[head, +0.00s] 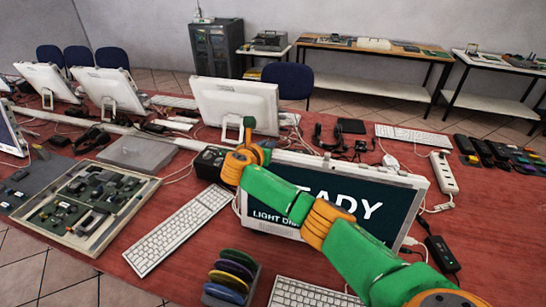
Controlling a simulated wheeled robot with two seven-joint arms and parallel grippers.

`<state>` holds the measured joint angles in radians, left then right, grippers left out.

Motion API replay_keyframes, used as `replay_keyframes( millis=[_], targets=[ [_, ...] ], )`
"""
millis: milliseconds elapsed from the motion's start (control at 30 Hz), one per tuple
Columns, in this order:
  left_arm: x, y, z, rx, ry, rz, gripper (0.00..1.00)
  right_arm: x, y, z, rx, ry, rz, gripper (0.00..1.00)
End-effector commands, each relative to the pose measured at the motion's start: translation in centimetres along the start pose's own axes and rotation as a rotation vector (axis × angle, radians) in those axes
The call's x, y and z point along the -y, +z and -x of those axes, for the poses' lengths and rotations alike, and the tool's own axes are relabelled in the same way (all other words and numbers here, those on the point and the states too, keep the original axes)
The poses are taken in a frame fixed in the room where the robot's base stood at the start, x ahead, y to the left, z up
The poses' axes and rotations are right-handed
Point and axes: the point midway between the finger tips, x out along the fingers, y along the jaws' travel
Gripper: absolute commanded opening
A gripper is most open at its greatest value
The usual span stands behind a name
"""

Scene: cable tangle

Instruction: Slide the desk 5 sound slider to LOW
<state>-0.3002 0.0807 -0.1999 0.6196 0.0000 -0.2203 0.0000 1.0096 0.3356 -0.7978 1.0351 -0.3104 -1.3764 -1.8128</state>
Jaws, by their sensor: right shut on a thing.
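A black control box (209,162) stands on the red desk, left of the screen that reads "READY" (370,208). My right arm reaches in from the lower right, across the screen. My right gripper (232,176) is at the right side of the box, shut on a small part there. The hand hides the fingertips and that part, which I take to be the sound slider. The slider's position and any LOW mark cannot be read. My left gripper is not in view.
A white keyboard (178,228) lies in front of the box. A rack of coloured discs (230,278) and another keyboard (312,294) are at the front edge. An open tray of circuit parts (88,207) lies left. A white monitor (236,104) stands behind; cables run right.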

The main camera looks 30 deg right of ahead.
Motion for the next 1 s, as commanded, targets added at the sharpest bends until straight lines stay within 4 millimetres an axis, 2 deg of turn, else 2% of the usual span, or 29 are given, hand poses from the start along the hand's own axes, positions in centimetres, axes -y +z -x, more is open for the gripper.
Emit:
replay_keyframes(
  millis=[267,300,367,400,733,867,1000],
  targets=[
    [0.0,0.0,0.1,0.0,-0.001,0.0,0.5,-0.2,0.1,0.1,-0.003,0.004,0.0,0.0],
    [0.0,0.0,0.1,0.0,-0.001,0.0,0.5,-0.2,0.1,0.1,-0.003,0.004,0.0,0.3],
    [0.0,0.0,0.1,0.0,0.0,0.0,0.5,-0.1,0.1,0.1,-0.003,0.003,0.0,0.46],
    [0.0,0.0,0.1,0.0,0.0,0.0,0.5,-0.1,0.1,0.1,-0.003,0.003,0.0,0.5],
    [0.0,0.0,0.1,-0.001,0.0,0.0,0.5,-0.1,0.0,0.4,-0.003,0.003,0.001,0.5],
    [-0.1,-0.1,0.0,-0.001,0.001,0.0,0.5,-0.2,0.0,2.1,-0.002,0.006,0.002,0.5],
    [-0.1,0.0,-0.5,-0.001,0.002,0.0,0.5,-0.3,-0.1,4.7,-0.002,0.007,0.001,0.5]
  ],
)
